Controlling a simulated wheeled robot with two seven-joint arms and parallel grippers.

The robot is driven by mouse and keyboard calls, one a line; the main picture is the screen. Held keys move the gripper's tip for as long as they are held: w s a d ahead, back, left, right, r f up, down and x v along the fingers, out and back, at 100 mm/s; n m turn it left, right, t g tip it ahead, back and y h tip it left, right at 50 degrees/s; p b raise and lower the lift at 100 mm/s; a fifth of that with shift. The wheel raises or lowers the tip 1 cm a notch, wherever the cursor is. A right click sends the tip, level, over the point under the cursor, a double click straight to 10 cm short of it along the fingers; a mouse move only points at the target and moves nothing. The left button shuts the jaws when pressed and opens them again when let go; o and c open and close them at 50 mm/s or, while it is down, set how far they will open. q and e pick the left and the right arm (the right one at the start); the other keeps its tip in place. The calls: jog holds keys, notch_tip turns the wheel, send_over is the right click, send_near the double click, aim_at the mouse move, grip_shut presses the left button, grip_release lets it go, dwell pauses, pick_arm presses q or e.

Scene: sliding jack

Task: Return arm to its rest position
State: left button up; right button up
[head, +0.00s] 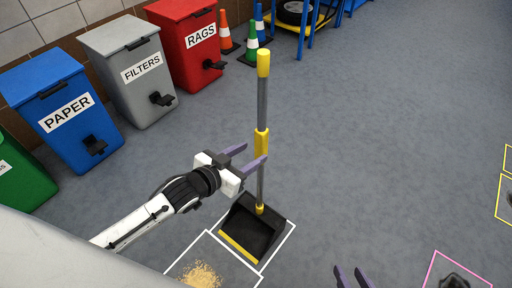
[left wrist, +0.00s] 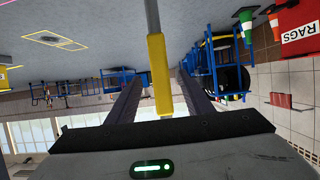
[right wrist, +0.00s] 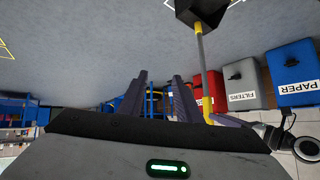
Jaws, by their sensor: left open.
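My left gripper (head: 252,157) is open at the yellow grip (head: 262,142) of an upright long-handled dustpan (head: 250,232). In the left wrist view the yellow grip (left wrist: 160,75) shows between the two open purple fingers (left wrist: 160,88); I cannot tell whether either finger touches it. The black pan rests on the floor inside a white outline. My right gripper (head: 352,277) shows only its fingertips at the bottom edge of the head view. In the right wrist view its fingers (right wrist: 160,85) stand apart with nothing between them.
Paper (head: 65,110), filters (head: 130,75) and rags (head: 187,45) bins line the wall at left. Cones (head: 248,50) and a blue rack (head: 305,25) stand behind. Sawdust-like debris (head: 201,274) lies near the pan. The floor at right is mostly clear, with yellow and pink outlines.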

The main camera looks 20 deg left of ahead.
pick_arm(q)
jog(key=s+d+r+n+g+y+p, duration=0.1)
jog(key=s+g+p, duration=0.1)
jog(key=s+p, duration=0.4)
jog(key=s+r+g+y+p, duration=0.1)
jog(key=s+p, duration=0.6)
jog(key=s, duration=0.9)
jog(key=shift+s+d+r+n+g, duration=0.2)
jog(key=shift+d+r+n+g, duration=0.2)
jog(key=shift+g, duration=0.2)
jog(key=shift+f, duration=0.1)
jog(key=shift+c, duration=0.2)
pick_arm(e)
notch_tip(320, 180, up, 7)
jog(key=d, duration=0.1)
jog(key=shift+s+r+g+h, duration=0.2)
jog(key=shift+s+g+h, duration=0.1)
jog(key=shift+g, duration=0.1)
